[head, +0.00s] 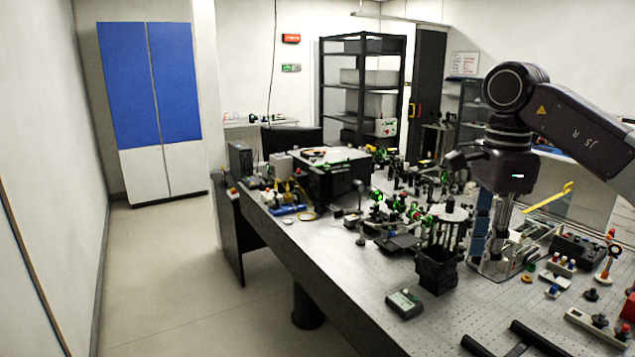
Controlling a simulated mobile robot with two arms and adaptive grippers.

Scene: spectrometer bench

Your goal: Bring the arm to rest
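My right arm comes in from the right and bends down at a dark wrist. My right gripper (492,262) hangs below it, pointing down among the items on the optical bench (350,278). Its fingers are pale and small against the clutter, so I cannot tell whether they are apart or closed, or whether they touch anything. A blue item (480,228) shows close beside it on the left.
A black holder with upright tools (437,268) stands just left of the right gripper. A small grey-green box (404,304) lies near the front edge. Optics crowd the bench behind; a black control box (580,250) stands right. The floor at left is clear.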

